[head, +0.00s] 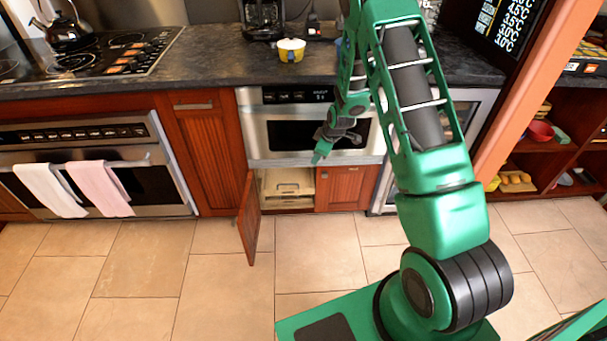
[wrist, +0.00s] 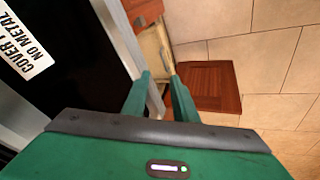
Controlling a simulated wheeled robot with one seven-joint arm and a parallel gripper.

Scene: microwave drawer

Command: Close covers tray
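A pale wooden tray (head: 287,188) is in the open left half of the low cabinet under the microwave. I take it for the covers tray; how far it is pulled out is hard to tell. In the wrist view its pale wood (wrist: 154,50) shows beyond the fingers. My gripper (head: 318,157) is in front of the microwave's lower edge, above and to the right of the tray and apart from it. In the wrist view my gripper (wrist: 160,80) has its two green fingers apart with nothing between them.
The cabinet's left door (head: 249,219) is swung out over the floor and also shows in the wrist view (wrist: 210,88). The right door (head: 347,187) is shut. The microwave (head: 290,132) is close behind my gripper. The tiled floor (head: 220,285) in front is clear.

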